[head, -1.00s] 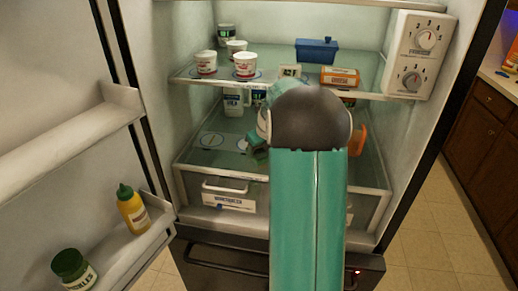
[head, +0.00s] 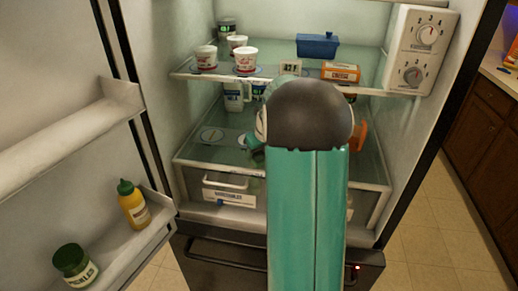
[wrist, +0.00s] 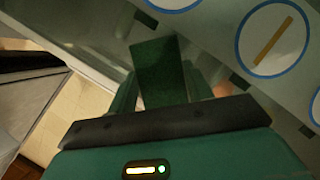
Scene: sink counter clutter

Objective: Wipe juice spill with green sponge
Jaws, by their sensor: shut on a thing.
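A dark green sponge (wrist: 160,68) is held between the teal fingers of my gripper (wrist: 158,88) in the wrist view. It sticks out past the fingertips, over or close to the edge of a fridge shelf. In the head view my arm hides most of the gripper; only a teal bit of it (head: 252,142) shows left of the arm, above the lower glass shelf (head: 192,160). I cannot make out a juice spill in either view; my arm covers much of the lower shelf.
The upper shelf (head: 285,80) holds white cups (head: 245,60), a blue box (head: 317,45) and an orange carton (head: 341,73). An orange object (head: 360,135) stands right of my arm. The open door at left holds a mustard bottle (head: 134,205) and a pickle jar (head: 75,266).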

